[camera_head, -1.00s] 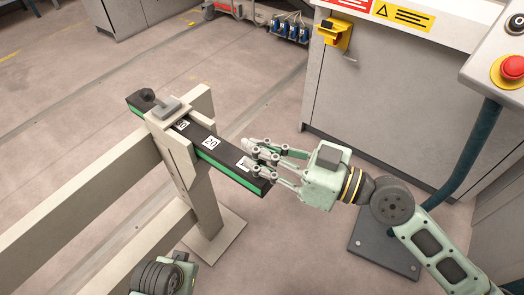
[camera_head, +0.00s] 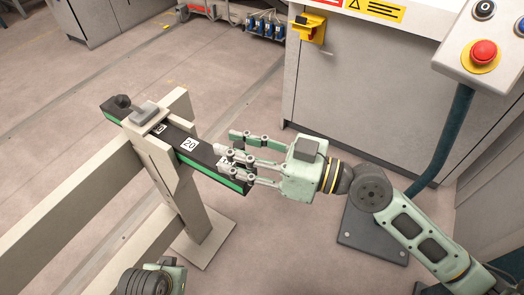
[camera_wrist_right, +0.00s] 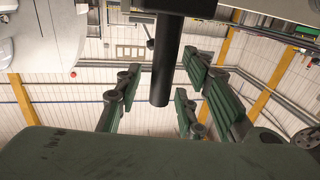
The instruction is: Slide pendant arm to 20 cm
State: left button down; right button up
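The pendant arm (camera_head: 207,158) is a dark bar with a green side stripe and white number labels, one reading 20. It runs through a beige bracket on a post (camera_head: 198,200), and the 20 label lies right of the bracket. A grey clamp plate (camera_head: 146,113) sits on the bracket, and a dark knob (camera_head: 122,102) is at the bar's far left end. My right gripper (camera_head: 238,155) is at the bar's right end with fingers spread, partly covering a label. In the right wrist view the fingers stand apart around a black cylinder (camera_wrist_right: 166,65). Contact is unclear.
Beige rails (camera_head: 75,205) extend left from the post. A grey machine cabinet (camera_head: 375,85) stands behind my right gripper. A control panel with a red button (camera_head: 484,51) is at upper right, on a dark curved tube (camera_head: 450,140). Floor behind the bar is clear.

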jog(key=v, duration=1.2)
dwell(0.4)
